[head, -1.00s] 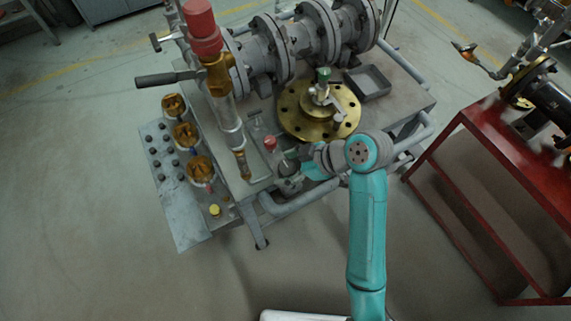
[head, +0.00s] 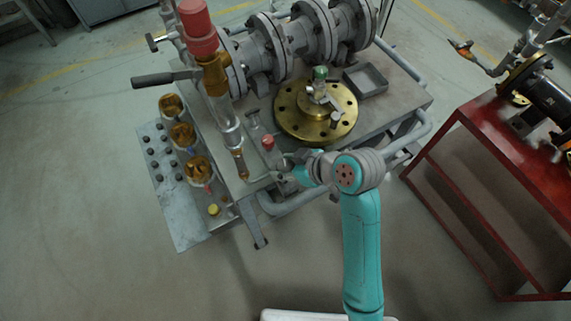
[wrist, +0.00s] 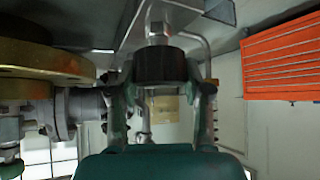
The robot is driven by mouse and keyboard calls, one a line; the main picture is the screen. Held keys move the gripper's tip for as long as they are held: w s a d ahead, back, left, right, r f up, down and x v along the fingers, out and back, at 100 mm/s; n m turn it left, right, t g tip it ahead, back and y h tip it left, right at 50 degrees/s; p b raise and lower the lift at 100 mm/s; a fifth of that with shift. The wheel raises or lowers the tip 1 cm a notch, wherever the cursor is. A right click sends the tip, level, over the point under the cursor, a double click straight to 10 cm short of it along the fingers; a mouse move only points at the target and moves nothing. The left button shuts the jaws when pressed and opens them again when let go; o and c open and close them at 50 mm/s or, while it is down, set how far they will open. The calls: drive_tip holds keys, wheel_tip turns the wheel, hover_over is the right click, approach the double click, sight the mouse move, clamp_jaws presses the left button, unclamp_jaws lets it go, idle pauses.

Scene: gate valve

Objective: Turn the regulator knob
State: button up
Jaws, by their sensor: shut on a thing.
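The regulator knob appears in the wrist view as a dark, round, ridged cap (wrist: 160,66) below a grey metal fitting. My gripper (wrist: 162,92) has one finger on each side of the knob and is shut on it. In the head view my gripper (head: 287,172) is at the front edge of the valve bench, just right of a small red-capped part (head: 268,142). The arm and gripper hide the knob in the head view, so its turn angle cannot be told.
A brass flange (head: 290,125) lies on the bench behind my gripper, with a grey tray (head: 365,79) beyond it. A grey pipe rail (head: 275,209) runs along the bench front. A red stand (head: 480,150) is at right. Open floor lies in front.

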drive_tip(key=m+t+h, duration=0.1)
drive_tip(key=m, duration=0.1)
drive_tip(key=m+t+h, duration=0.1)
drive_tip(key=m+t, duration=0.1)
drive_tip(key=m, duration=0.1)
drive_tip(key=shift+s+m+h, duration=0.1)
drive_tip(key=shift+m+h, duration=0.2)
drive_tip(key=shift+h, duration=0.1)
drive_tip(key=m+t+h, duration=0.1)
drive_tip(key=m+h, duration=0.2)
drive_tip(key=m, duration=0.1)
drive_tip(key=shift+a, duration=0.1)
drive_tip(key=m+h, duration=0.4)
drive_tip(key=m, duration=0.2)
drive_tip(key=shift+h, duration=0.3)
drive_tip(key=shift+m+g+h, duration=0.7)
drive_tip(key=shift+m+h, duration=0.8)
drive_tip(key=shift+m, duration=0.7)
drive_tip(key=o, duration=1.2)
drive_tip(key=shift+c, duration=0.2)
